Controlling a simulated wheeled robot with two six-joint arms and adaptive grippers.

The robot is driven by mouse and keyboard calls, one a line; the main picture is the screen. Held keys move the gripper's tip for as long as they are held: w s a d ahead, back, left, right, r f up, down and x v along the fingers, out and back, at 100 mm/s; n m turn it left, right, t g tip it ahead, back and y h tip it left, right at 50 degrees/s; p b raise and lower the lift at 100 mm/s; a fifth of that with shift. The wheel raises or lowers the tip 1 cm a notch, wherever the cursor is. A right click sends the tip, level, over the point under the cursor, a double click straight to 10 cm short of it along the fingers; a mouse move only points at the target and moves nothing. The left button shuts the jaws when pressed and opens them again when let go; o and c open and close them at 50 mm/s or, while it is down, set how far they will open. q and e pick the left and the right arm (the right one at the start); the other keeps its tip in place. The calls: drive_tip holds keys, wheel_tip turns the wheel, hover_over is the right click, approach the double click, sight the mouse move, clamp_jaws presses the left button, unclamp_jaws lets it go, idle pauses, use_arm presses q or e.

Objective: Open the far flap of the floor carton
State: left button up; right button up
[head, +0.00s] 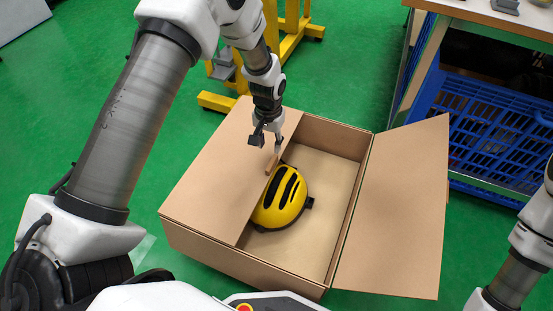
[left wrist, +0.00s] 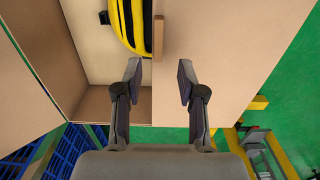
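The brown floor carton (head: 240,266) stands on the green floor. One flap (head: 215,165) lies flat over its left half, with a small wooden-looking tab (head: 271,164) on its inner edge. The other flap (head: 395,205) is folded out to the right. My left gripper (head: 268,146) is over the flat flap's inner edge near the tab. In the left wrist view my left gripper (left wrist: 158,75) is open, its fingers on either side of the edge of the flat flap (left wrist: 215,45); the tab (left wrist: 158,38) lies beyond the fingertips. Contact cannot be told. My right gripper is out of view.
A yellow and black helmet (head: 282,200) lies in the carton, partly under the flat flap. A blue crate (head: 490,125) stands under a table (head: 500,18) at right. A yellow stand (head: 290,38) is behind the carton. Green floor is clear at left.

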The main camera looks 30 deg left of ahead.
sight(272, 162)
use_arm(q)
drive_tip(key=f, duration=0.1)
drive_tip(key=f+b, duration=0.1)
drive_tip(key=shift+w+f, duration=0.3)
drive_tip(key=shift+w, duration=0.1)
wheel_tip(272, 162, down, 7)
drive_tip(key=b, duration=0.3)
drive_tip(key=shift+d, duration=0.1)
clamp_jaws()
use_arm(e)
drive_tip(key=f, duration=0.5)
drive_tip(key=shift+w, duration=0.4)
